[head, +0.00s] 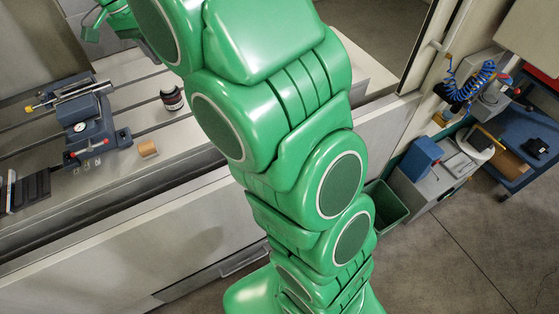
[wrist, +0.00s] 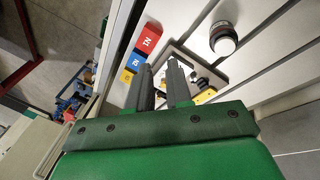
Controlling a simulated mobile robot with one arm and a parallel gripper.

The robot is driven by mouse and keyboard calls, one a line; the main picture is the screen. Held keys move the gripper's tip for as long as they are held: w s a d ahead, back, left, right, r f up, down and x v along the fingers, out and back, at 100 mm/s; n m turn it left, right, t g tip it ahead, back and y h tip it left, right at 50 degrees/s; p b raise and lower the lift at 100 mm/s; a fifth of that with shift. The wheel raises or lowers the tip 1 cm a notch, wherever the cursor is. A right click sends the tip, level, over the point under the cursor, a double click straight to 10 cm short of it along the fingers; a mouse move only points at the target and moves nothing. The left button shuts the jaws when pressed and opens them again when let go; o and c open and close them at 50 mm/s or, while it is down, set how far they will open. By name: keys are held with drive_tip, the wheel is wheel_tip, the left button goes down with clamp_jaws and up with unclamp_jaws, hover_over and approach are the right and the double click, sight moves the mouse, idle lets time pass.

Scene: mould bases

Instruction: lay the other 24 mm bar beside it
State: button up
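My gripper (wrist: 161,72) shows in the wrist view as two dark fingers with a narrow empty gap between them. No bar is held. Beyond the fingertips stand a red block (wrist: 148,38), a blue block (wrist: 137,61) and a yellow block (wrist: 127,76) in a row. The red one has a white mark that I cannot read surely. I cannot tell any 24 mm bar for certain in either view. In the head view the end of my arm is cut off at the top left.
A slotted table carries a blue-grey vise (head: 88,127), a dark rack (head: 25,192), a small tan block (head: 147,149) and a dark jar (head: 172,98). A round jar (wrist: 223,39) stands right of the fingers in the wrist view. A green bin (head: 388,205) stands on the floor.

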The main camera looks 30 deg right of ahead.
drive_tip(key=s+d+n+y, duration=0.1)
drive_tip(key=s+d+n, duration=0.25)
drive_tip(key=s, duration=0.55)
drive_tip(key=s+d+n+y, duration=0.15)
drive_tip(key=s+d, duration=0.25)
drive_tip(key=s, duration=0.6)
drive_tip(key=s+d+f+n, duration=0.1)
drive_tip(key=s+f+n, duration=0.1)
drive_tip(key=s, duration=0.6)
drive_tip(key=s+d+f+n, duration=0.1)
drive_tip(key=s+f+n, duration=0.1)
drive_tip(key=s+f, duration=0.3)
drive_tip(key=s, duration=0.4)
drive_tip(key=shift+s+n+g, duration=0.3)
drive_tip(key=shift+n, duration=0.1)
drive_tip(key=shift+o, duration=0.3)
drive_tip(key=shift+f+y, duration=0.1)
drive_tip(key=shift+y, duration=0.15)
